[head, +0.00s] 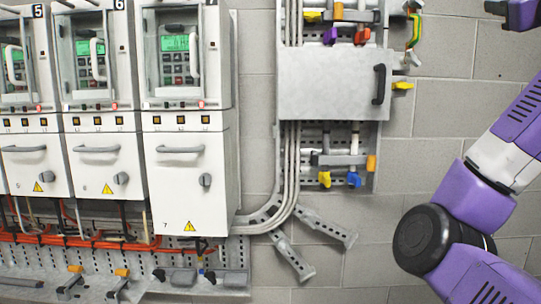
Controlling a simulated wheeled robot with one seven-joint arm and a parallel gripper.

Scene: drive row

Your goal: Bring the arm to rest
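My purple and white arm (480,187) shows at the right side of the head view, bent at a black joint, in front of the block wall. Its lower link runs off the bottom right corner and its upper link off the right edge. A further purple and black part of my arm shows at the top right corner. My gripper's fingertips do not show, so I cannot see whether it holds anything. The arm appears apart from the cabinets.
White drive cabinets numbered 5, 6 and 7 (190,185) stand at the left. A grey metal panel (325,85) with a black handle (379,84) is mid-right, with coloured valves around it. A cable tray (215,282) runs along the bottom left.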

